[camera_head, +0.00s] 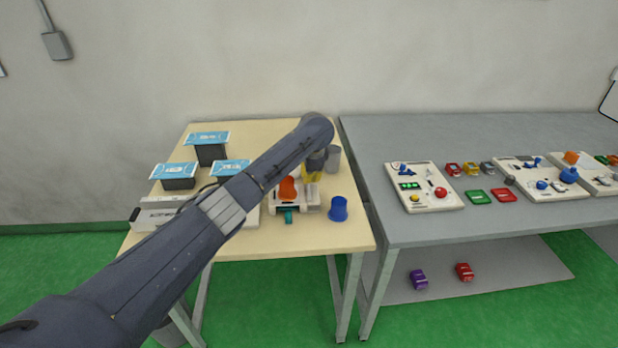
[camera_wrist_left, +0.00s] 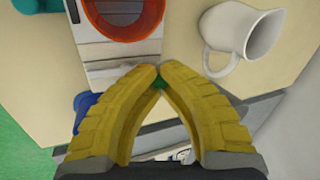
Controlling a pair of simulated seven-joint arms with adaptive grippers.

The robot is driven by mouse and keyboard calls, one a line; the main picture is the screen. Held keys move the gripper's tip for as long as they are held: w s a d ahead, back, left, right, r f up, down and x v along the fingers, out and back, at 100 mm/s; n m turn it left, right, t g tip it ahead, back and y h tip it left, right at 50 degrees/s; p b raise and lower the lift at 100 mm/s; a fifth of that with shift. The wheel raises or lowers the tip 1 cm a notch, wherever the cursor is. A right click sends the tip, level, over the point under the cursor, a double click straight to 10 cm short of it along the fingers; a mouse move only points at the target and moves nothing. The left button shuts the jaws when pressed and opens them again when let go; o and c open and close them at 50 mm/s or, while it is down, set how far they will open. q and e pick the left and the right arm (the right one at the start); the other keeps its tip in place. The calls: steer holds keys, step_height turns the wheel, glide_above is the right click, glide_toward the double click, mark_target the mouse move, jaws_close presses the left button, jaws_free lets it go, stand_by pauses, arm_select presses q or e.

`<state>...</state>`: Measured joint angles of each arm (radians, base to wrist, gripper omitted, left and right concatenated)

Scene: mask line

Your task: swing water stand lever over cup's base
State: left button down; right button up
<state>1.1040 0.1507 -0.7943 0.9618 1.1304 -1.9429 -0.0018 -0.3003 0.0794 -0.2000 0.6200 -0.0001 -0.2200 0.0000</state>
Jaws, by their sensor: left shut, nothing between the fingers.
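A white stand (camera_head: 308,203) with an orange part (camera_head: 288,189) and a teal piece (camera_head: 289,217) at its front is on the wooden table. The left wrist view shows the white stand (camera_wrist_left: 117,52), its orange ring (camera_wrist_left: 128,27) and a bit of teal (camera_wrist_left: 30,5). A blue cup (camera_head: 338,209) stands to its right; a blue edge (camera_wrist_left: 84,103) shows in the wrist view. A pale mug with a handle (camera_wrist_left: 230,28) is behind the stand (camera_head: 333,158). My left gripper (camera_head: 311,176) points down by the stand, its yellow fingertips (camera_wrist_left: 158,78) together and empty. My right gripper is out of view.
Black boxes with blue-and-white tops (camera_head: 211,155) and a white device (camera_head: 153,215) are on the left of the wooden table. A grey table (camera_head: 400,230) with several button panels (camera_head: 424,187) stands to the right. My left arm hides part of the table.

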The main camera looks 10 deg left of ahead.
arm_select(q)
steer(key=m, duration=0.2)
steer(key=d+m+h, duration=0.1)
steer(key=m, duration=0.1)
steer(key=m+h, duration=0.1)
steer(key=m, duration=0.1)
steer(key=d+m, duration=0.1)
steer(key=m, duration=0.2)
steer(key=shift+s+d+f+h, duration=0.1)
steer(key=shift+s+d+h, duration=0.1)
steer(key=shift+h, duration=0.2)
steer(key=m, duration=0.1)
steer(key=m+h, duration=0.1)
steer(key=m, duration=0.2)
steer(key=shift+s+d+m+g, duration=0.3)
steer(key=shift+s+d, duration=0.1)
steer(key=shift+s+d+m+g+h, duration=0.15)
steer(key=shift+s+m+g+h, duration=0.15)
steer(key=shift+m, duration=0.75)
steer(key=shift+s+d+m+g+h, duration=0.1)
steer(key=shift+s+m+g+h, duration=0.2)
steer(key=shift+m, duration=0.75)
steer(key=shift+f, duration=0.15)
steer(key=c, duration=1.3)
jaws_free()
steer(key=shift+r, duration=0.3)
